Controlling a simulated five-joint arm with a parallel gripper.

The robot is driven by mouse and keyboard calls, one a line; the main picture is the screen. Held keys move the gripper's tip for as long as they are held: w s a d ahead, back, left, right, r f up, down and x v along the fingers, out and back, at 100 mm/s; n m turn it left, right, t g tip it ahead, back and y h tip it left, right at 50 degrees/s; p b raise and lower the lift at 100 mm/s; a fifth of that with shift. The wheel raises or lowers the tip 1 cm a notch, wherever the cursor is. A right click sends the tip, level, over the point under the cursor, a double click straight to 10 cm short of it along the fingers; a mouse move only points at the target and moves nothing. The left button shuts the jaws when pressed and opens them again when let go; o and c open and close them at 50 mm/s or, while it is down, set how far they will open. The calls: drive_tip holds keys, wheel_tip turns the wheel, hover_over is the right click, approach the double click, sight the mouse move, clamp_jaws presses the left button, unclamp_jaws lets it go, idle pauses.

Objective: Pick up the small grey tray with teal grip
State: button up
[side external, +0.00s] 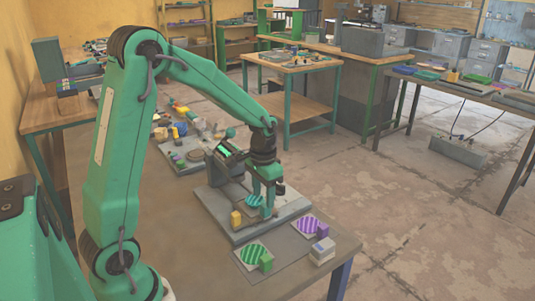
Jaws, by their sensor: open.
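My gripper (265,204) points straight down over the grey base plate of the press (290,211), and its jaws are open. A small teal-striped piece (254,201) shows between and behind the fingers; it looks like the grey tray with the teal grip. The fingers hide much of it, so I cannot tell its grip or whether the fingers touch it. In front, on a dark mat, lie a tray with green stripes and a green grip (253,254) and a tray with purple stripes and a purple grip (307,226).
A dark press part (226,160) rises close behind my gripper. A pale block (321,251) sits near the bench's right corner. A grey board with loose parts (185,158) lies behind.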

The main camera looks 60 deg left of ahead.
sight(264, 205)
drive_tip(key=shift+f, duration=0.1)
drive_tip(key=shift+f, duration=2.55)
clamp_jaws()
